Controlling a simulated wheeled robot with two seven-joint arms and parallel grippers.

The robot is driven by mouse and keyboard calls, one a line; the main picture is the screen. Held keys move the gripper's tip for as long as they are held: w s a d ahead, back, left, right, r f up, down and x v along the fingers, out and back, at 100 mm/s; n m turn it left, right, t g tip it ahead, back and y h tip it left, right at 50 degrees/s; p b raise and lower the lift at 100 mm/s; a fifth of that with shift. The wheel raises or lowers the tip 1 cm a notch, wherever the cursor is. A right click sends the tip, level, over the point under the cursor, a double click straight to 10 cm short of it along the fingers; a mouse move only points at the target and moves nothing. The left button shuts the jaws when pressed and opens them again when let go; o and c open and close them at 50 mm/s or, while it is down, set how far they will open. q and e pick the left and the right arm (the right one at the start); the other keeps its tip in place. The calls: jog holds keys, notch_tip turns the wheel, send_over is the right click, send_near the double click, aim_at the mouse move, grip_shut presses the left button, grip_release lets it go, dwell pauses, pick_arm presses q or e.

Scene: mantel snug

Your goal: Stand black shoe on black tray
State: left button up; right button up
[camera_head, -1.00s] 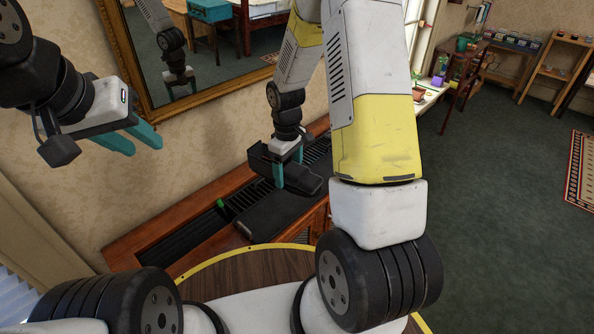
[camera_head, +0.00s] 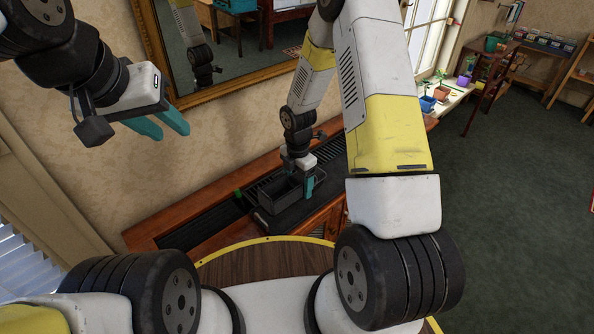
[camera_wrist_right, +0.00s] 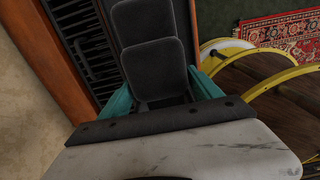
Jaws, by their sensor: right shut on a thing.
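The black shoe (camera_head: 277,192), dark and box-like with open hollows, is at my right gripper (camera_head: 304,186) over the cabinet top. The right wrist view shows a dark grey two-part shape, the shoe (camera_wrist_right: 153,68), between the teal fingers of my right gripper (camera_wrist_right: 163,95), which is shut on it. The flat black tray (camera_head: 294,216) lies on the cabinet, partly hidden under the shoe. Whether the shoe touches the tray I cannot tell. My left gripper (camera_head: 160,126) is open and empty, raised in front of the wall at the left.
The wooden cabinet (camera_head: 150,232) stands against the wall, with a dark slatted grille (camera_head: 200,226) along its top and a small green thing (camera_head: 238,192) beside it. A gilt-framed mirror (camera_head: 232,92) hangs above. Potted plants (camera_head: 440,93) stand on the window sill at right.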

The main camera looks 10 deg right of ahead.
jog(key=shift+f, duration=2.6)
jog(key=o, duration=1.6)
jog(key=shift+f, duration=0.1)
jog(key=shift+o, duration=0.2)
